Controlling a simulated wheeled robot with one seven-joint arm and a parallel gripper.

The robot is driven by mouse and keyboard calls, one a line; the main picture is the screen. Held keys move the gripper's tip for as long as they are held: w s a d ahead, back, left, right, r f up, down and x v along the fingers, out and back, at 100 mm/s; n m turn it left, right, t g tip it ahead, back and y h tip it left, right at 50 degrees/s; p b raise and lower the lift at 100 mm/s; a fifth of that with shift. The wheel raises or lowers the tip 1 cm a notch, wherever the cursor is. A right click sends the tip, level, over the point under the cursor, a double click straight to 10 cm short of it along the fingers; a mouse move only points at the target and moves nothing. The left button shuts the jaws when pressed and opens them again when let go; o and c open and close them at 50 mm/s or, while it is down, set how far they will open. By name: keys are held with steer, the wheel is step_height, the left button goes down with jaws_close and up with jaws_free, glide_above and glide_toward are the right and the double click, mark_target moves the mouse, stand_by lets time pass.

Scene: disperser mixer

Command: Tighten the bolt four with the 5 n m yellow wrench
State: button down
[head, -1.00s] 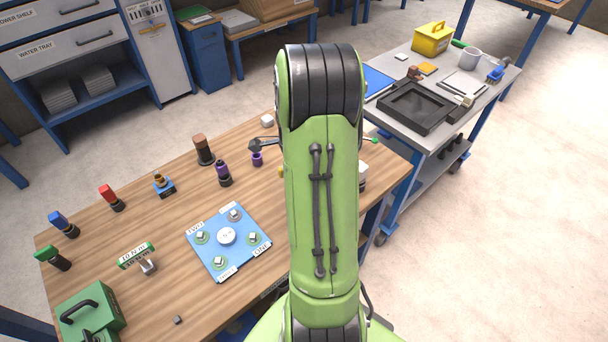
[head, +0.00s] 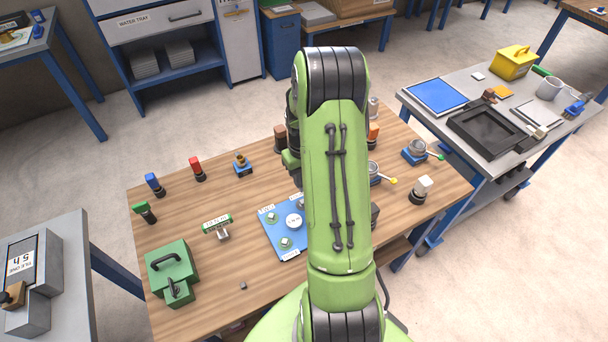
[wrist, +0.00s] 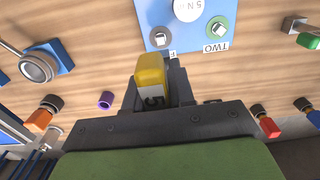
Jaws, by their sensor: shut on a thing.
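My gripper (wrist: 165,90) is shut on the yellow wrench (wrist: 151,70), which bears a "5" mark, in the wrist view. The blue plate (wrist: 188,42) lies ahead of the wrench, with a white "5 N" disc at its middle. A bolt with a grey surround (wrist: 159,38) sits beside a partly hidden label starting with F. The bolt at the TWO label (wrist: 217,27) has a green ring. The wrench tip is near the plate's edge; I cannot tell if it touches anything. In the head view my arm hides the gripper, the wrench and part of the blue plate (head: 272,240).
On the wooden table, a green box (head: 170,262) and a small green-topped holder (head: 217,224) stand left of the plate. Red (head: 197,168) and blue (head: 154,184) handled tools stand behind. A lever device (head: 417,151) stands right. A purple ring (wrist: 106,99) lies near my gripper.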

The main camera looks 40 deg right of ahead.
steer(key=shift+a+f+b, duration=0.1)
steer(key=shift+f+b, duration=0.25)
steer(key=shift+b, duration=0.05)
step_height(320, 180, down, 5)
steer(key=b, duration=0.4)
steer(key=shift+f, duration=0.1)
steer(key=shift+b, duration=0.35)
stand_by(1.2)
steer(key=shift+f+b, duration=0.3)
steer(key=shift+f, duration=0.1)
steer(key=shift+f+b, duration=0.7)
steer(key=shift+f, duration=0.15)
steer(key=c, duration=0.9)
jaws_free()
steer(key=shift+r, duration=0.15)
